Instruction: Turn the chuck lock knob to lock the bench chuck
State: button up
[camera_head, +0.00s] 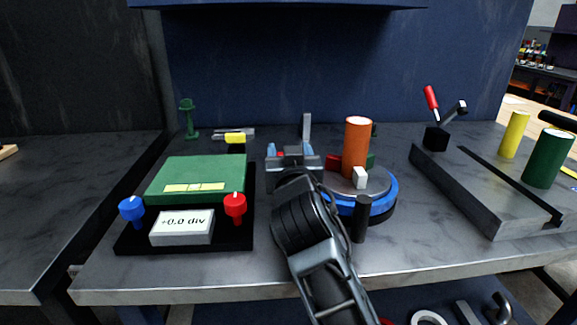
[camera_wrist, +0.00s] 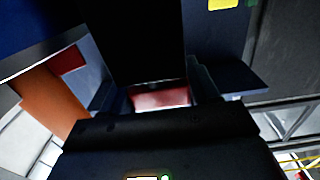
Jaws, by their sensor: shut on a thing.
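The bench chuck (camera_head: 381,205) is a round blue base with a grey top plate. It carries an upright orange cylinder (camera_head: 356,145) with red, green and white jaw blocks around it. A black post (camera_head: 361,220) stands at its front edge. My gripper (camera_head: 292,162) is just left of the chuck, its fingertips partly hidden by my wrist. In the wrist view the fingers are shut on a red part (camera_wrist: 160,97), and the orange cylinder (camera_wrist: 55,103) shows at the left. I cannot tell for certain whether this red part is the lock knob.
A green-topped box (camera_head: 197,174) with a blue knob (camera_head: 131,209), a red knob (camera_head: 235,205) and a "+0.0 div" display (camera_head: 183,227) is at the left. A slotted grey plate (camera_head: 470,192) with a red-handled lever (camera_head: 431,98) and a green cylinder (camera_head: 548,158) is at the right.

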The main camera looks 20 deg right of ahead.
dwell(0.3)
jog(key=o, duration=1)
jog(key=shift+c, duration=0.2)
jog(key=v, duration=0.7)
jog(key=shift+s+a+b, duration=0.2)
jog(key=shift+s+b, duration=0.15)
